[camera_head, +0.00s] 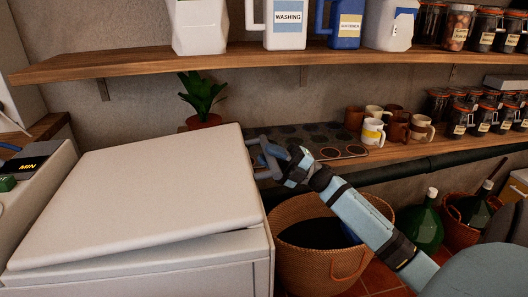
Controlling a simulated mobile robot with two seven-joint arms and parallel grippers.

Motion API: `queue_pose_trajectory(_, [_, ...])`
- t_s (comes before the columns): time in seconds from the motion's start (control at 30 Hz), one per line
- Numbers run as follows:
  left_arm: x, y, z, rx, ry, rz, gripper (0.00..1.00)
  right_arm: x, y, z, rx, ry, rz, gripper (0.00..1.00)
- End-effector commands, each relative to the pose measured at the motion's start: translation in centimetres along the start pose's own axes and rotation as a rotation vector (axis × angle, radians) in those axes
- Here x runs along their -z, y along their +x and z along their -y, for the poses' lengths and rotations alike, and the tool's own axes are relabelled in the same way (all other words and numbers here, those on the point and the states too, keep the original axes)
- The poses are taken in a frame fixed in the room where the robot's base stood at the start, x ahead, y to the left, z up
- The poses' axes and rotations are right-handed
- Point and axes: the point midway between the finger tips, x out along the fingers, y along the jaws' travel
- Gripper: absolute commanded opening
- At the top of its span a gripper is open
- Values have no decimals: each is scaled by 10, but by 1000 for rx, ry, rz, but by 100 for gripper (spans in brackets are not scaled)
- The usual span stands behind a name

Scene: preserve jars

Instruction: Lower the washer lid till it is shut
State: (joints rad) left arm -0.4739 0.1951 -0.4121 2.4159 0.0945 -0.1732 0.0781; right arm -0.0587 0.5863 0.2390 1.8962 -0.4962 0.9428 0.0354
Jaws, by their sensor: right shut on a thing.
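The white washer lid (150,185) fills the left of the head view. It lies low over the washer body (180,270), slightly tilted, with a narrow wedge-shaped gap showing along its front edge towards the right. My right gripper (260,153) is at the lid's right edge near the back corner, shut on the lid; its fingertips are small and partly hard to make out. My left gripper is not in view.
A wicker basket (310,268) stands on the floor right of the washer, under my right arm. A wooden counter (400,158) behind bears mugs and jars. A wooden shelf (230,63) with detergent bottles hangs above. A potted plant (203,97) stands behind the lid.

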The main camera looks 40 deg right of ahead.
Motion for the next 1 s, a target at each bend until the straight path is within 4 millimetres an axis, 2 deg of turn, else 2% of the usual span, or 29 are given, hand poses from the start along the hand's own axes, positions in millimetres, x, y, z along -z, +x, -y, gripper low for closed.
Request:
queue_pose_trajectory(0.03, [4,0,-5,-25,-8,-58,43,-1,-10,13,-19,1,3,0])
queue_pose_trajectory(0.3, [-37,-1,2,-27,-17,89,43,-1,-31,41,-91,0,3,0])
queue_pose_trajectory(0.43, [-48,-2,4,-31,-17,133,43,-1,-37,50,-114,-1,3,0])
queue_pose_trajectory(0.57, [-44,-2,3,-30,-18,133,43,0,-34,46,-112,-1,2,0])
queue_pose_trajectory(0.6, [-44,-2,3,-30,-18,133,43,-1,-34,46,-112,-1,2,25])
queue_pose_trajectory(0.7, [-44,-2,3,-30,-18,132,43,0,-34,46,-112,-1,2,48])
queue_pose_trajectory(1.0, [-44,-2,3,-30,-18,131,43,0,-35,46,-111,0,1,48])
